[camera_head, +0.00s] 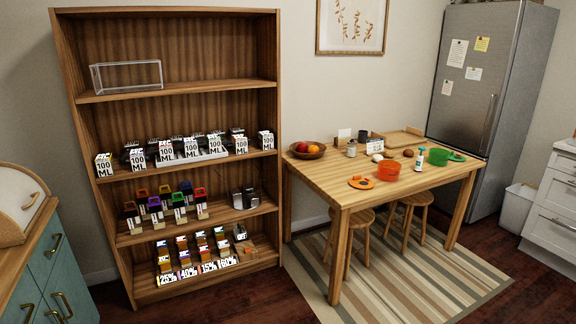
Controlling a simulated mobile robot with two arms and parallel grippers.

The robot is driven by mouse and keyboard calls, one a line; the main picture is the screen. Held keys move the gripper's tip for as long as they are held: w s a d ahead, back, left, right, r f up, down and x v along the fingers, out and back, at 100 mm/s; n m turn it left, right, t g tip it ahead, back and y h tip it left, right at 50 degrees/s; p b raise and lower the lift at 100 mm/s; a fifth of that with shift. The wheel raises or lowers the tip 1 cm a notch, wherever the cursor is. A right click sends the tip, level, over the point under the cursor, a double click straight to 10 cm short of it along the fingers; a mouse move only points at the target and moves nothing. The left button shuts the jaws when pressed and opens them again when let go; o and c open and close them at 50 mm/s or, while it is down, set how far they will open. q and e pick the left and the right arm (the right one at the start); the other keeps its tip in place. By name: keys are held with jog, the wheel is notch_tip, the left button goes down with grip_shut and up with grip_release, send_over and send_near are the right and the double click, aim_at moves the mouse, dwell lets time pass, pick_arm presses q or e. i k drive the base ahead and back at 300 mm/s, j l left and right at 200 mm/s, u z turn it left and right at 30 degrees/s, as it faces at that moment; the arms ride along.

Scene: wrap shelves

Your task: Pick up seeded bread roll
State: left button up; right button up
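On the wooden table (345,180) at the right, a small brown rounded item (408,153) looks like a bread roll. It lies between the red-orange bowl and the green pot, towards the back. Another small brown item (389,153) lies just left of it, and a whitish rounded one (377,157) beside that. They are too small for me to see seeds, so I cannot tell for sure which is the seeded bread roll. Neither of my grippers is in view.
The table also holds a red-orange bowl (388,170), a green pot (438,156), a spray bottle (419,160), a fruit bowl (307,150) and a wooden tray (400,138). Stools (352,222) stand under it. A stocked shelf (180,92) is left; striped rug (400,270) in front.

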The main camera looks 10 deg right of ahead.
aim_at(389, 154)
jog(key=i+l+z, duration=0.2)
jog(key=i+z, duration=0.25)
jog(key=i+l+z, duration=0.15)
jog(key=z, duration=0.35)
jog(key=i+j+z, duration=0.1)
jog(key=i+z, duration=0.35)
jog(key=i+j+z, duration=0.2)
jog(key=i+z, duration=0.25)
jog(key=i+l+z, duration=0.25)
jog(key=i, duration=0.7)
jog(key=i+z, duration=0.25)
jog(key=i, duration=0.65)
jog(key=i+u, duration=0.4)
jog(key=i+l+u, duration=0.15)
jog(key=i+u, duration=0.3)
jog(key=i+l+u, duration=0.4)
jog(key=i, duration=0.15)
